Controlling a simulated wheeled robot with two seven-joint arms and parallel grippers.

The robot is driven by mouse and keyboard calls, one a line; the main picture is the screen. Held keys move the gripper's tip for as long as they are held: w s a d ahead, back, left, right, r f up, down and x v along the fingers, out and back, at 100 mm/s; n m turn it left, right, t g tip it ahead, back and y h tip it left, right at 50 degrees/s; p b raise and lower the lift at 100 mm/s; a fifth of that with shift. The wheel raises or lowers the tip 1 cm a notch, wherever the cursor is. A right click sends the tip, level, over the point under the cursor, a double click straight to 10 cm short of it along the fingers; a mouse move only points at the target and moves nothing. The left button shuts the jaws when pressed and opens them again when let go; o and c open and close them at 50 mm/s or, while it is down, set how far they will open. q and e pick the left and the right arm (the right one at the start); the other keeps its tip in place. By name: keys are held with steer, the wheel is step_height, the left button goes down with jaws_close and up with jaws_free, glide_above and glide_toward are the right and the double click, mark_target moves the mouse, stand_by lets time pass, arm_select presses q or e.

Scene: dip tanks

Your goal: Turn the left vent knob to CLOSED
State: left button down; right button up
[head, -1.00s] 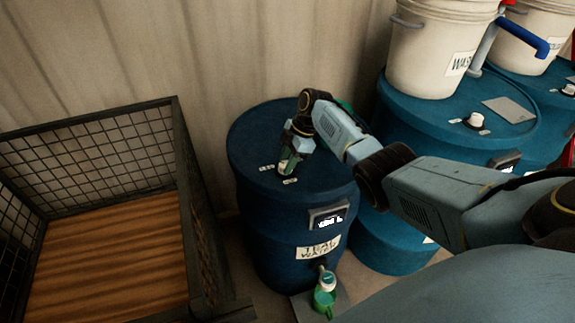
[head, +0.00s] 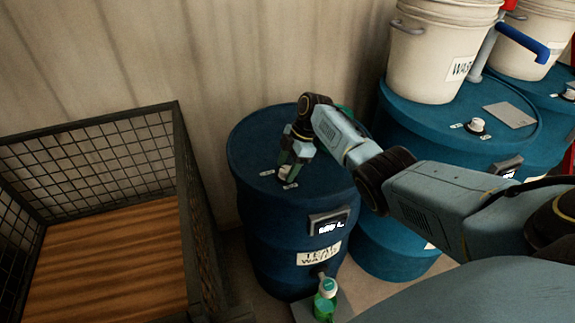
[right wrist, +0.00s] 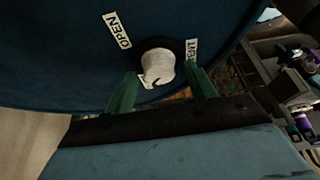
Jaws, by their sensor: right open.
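The left vent knob is a white ridged cap on a dark collar (right wrist: 158,66), seen in the right wrist view on top of the blue drum labelled TEAL WATER (head: 245,195). An OPEN label (right wrist: 117,31) lies to its upper left and a second, partly hidden label (right wrist: 191,49) to its right. A dark mark shows on the knob's face. My right gripper (head: 286,175) is over the drum top at the knob. In the right wrist view its green fingers (right wrist: 160,90) are apart, one on each side of the knob's near edge. Contact cannot be told. My left gripper is out of view.
A wire-mesh crate with a wooden floor (head: 110,245) stands left of the drum. Another blue drum (head: 420,120) at right carries a similar white knob (head: 477,125) and a white bucket (head: 435,60). A green bottle (head: 325,300) stands under the drum's tap. A corrugated wall is behind.

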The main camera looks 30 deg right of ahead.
steer(key=v, duration=1.3)
steer(key=shift+r+p, duration=0.2)
steer(key=shift+p, duration=0.15)
